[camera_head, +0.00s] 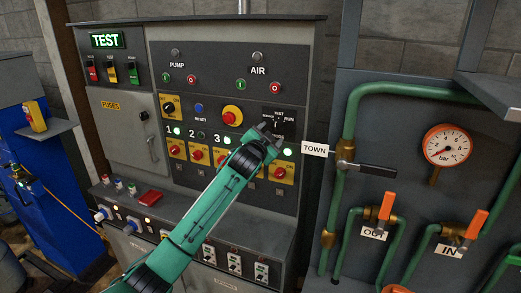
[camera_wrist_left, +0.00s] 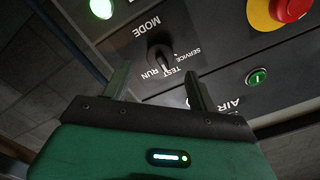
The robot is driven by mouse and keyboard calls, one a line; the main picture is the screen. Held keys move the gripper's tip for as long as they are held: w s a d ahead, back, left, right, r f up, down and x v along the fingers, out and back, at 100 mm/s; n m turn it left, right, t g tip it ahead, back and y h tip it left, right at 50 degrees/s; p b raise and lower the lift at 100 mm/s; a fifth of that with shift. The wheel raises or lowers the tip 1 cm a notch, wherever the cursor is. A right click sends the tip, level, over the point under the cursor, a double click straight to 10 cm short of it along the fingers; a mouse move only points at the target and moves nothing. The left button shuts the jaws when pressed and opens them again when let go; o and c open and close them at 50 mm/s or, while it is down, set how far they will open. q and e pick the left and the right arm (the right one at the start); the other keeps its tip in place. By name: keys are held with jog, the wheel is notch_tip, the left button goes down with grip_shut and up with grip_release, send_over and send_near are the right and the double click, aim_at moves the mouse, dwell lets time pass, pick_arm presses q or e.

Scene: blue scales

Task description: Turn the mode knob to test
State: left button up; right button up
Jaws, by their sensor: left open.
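The mode knob (camera_head: 278,121) is a small dark knob on a black plate at the right of the grey control cabinet. In the left wrist view the knob (camera_wrist_left: 158,56) shows upside down, with the labels MODE, SERVICE, TEST and RUN around it. I cannot tell surely which label its pointer faces. A green lit sign reading TEST (camera_head: 107,40) is at the cabinet's top left. My left gripper (camera_head: 272,136) is open just in front of the knob. In the wrist view its two fingers (camera_wrist_left: 157,82) stand either side of the knob, apart from it. My right gripper is out of view.
A red and yellow emergency button (camera_head: 232,115) and AIR buttons (camera_head: 241,84) sit left of the knob. Yellow-plated red switches (camera_head: 197,155) line the row below. Green pipes, a TOWN tag (camera_head: 315,149) and a pressure gauge (camera_head: 448,146) stand to the right.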

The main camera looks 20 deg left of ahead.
pick_arm(q)
jog(key=s+b, duration=0.2)
jog(key=s, duration=0.6)
jog(key=shift+s+a, duration=0.15)
jog(key=shift+s, duration=0.15)
